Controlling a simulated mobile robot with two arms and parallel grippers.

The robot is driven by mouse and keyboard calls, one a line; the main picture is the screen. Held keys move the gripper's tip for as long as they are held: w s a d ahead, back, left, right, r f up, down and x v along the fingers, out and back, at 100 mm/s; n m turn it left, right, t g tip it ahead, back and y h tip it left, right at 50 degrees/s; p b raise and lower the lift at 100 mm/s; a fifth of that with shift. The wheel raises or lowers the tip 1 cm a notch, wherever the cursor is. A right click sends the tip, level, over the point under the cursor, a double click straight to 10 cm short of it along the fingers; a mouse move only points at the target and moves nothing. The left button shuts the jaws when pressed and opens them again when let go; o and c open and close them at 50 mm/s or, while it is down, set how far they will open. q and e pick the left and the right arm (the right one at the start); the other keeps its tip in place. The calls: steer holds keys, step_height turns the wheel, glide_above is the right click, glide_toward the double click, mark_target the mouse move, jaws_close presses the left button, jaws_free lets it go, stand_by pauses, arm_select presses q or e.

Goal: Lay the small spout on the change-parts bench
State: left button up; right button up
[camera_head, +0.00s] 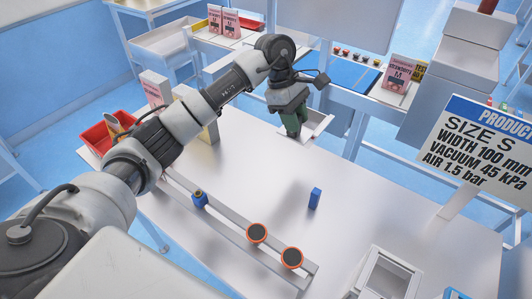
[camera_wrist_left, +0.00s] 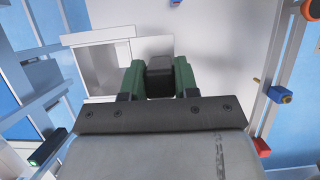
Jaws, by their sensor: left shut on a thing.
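My left gripper (camera_head: 293,124) has green fingers and points down over the far edge of the grey table (camera_head: 340,235). In the left wrist view its fingers (camera_wrist_left: 159,80) are shut on a dark block-like thing (camera_wrist_left: 160,72). Only part of that thing shows, and I cannot tell whether it is the small spout. A pale metal tray-like piece (camera_head: 317,124) is just beside the fingers at the table's far edge; I cannot tell whether they touch. Two orange-rimmed dark round parts (camera_head: 257,233) and a blue part (camera_head: 199,199) sit on a rail along the table. My right gripper is out of view.
A small blue block (camera_head: 315,198) stands on the open tabletop. A red bin (camera_head: 101,136) and cartons (camera_head: 154,88) are at the left, near my arm. A sign (camera_head: 480,150) stands at the right, and a pale frame (camera_head: 383,276) at the front. The table's middle is mostly clear.

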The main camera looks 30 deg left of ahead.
arm_select(q)
steer(key=s+a+f+p, duration=0.4)
steer(key=a+f+p, duration=0.2)
steer(key=a+f, duration=0.3)
steer(key=shift+s+a+f, duration=0.2)
steer(key=shift+a+f, duration=0.1)
steer(key=shift+f, duration=0.3)
steer(key=o, duration=0.9)
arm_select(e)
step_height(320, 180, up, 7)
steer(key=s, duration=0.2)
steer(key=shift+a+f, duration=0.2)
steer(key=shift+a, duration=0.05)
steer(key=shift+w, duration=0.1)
